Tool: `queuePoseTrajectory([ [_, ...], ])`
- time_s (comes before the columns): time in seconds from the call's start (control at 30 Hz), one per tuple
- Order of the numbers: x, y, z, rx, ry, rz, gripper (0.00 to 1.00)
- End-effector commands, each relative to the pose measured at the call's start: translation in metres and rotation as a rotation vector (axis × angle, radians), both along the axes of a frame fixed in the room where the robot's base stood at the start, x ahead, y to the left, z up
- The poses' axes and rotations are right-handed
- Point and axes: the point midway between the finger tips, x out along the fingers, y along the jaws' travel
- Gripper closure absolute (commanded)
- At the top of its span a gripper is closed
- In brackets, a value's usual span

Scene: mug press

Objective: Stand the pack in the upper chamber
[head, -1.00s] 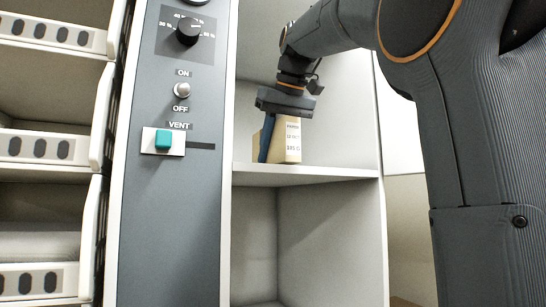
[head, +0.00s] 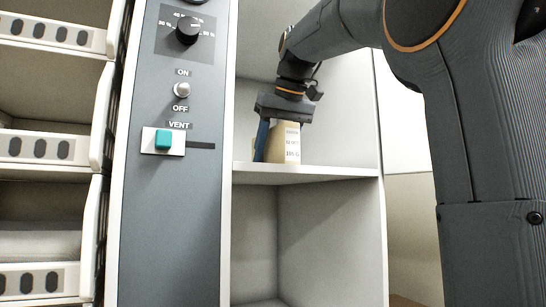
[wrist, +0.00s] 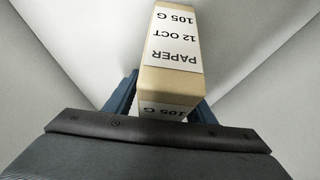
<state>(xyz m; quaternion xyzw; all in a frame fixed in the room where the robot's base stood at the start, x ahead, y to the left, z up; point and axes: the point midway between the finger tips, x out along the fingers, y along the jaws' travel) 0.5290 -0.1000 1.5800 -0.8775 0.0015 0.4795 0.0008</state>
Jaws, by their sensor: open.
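The pack (head: 287,145) is a tan box with a white printed label. It stands about upright in the upper chamber (head: 345,120), behind the front edge of the shelf, which hides its foot. My gripper (head: 274,138) comes down over its top. In the wrist view the pack (wrist: 168,85) is between the two blue fingers of my gripper (wrist: 160,98), with label text reading "PAPER 12 OCT 105 G". The jaws are open around it. The far finger is mostly hidden by the pack in the head view.
The shelf (head: 325,173) divides the upper chamber from an empty lower chamber (head: 330,240). A grey control panel (head: 170,220) with a knob (head: 188,30), a switch (head: 182,90) and a teal vent slider (head: 162,140) stands at left. Racks with slotted fronts (head: 40,148) are farther left.

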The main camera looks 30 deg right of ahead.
Motion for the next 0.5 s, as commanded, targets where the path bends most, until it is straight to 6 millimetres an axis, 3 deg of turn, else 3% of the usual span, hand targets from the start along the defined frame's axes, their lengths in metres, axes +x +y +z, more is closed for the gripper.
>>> queuePoseTrajectory([
  [0.17, -0.006, 0.000, 0.014, -0.001, -0.003, -0.001, 0.50],
  [0.5, -0.043, -0.001, 0.072, -0.001, -0.003, -0.002, 0.50],
])
